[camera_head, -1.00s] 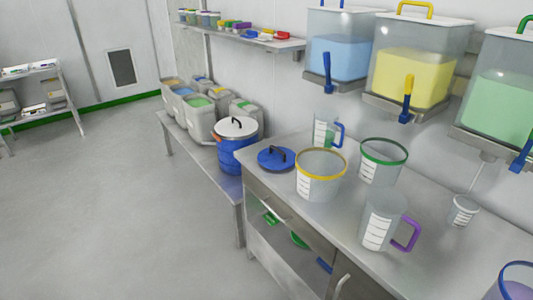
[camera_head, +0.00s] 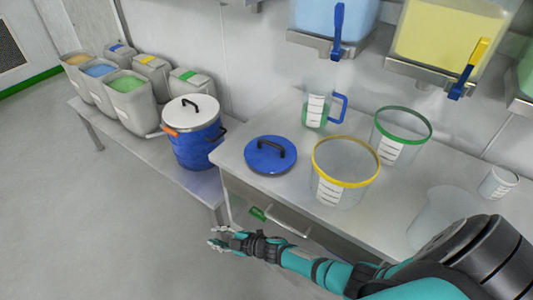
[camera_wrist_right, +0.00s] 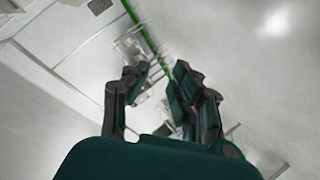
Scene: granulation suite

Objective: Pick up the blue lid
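The blue lid (camera_head: 271,155) with a black handle lies flat on the steel table, near its left end, in the head view. My right gripper (camera_head: 215,238) is in front of the table's left end, lower in the picture than the lid and apart from it. In the right wrist view my right gripper (camera_wrist_right: 160,85) shows its fingers spread, with nothing between them. The lid is not visible in the right wrist view. My left gripper is not in view.
A yellow-rimmed bucket (camera_head: 345,172) stands just right of the lid. A jug with a blue handle (camera_head: 318,109) and a green-rimmed bucket (camera_head: 400,135) stand behind. A blue drum with a white lid (camera_head: 192,132) stands on the lower bench at left. Dispensers hang above.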

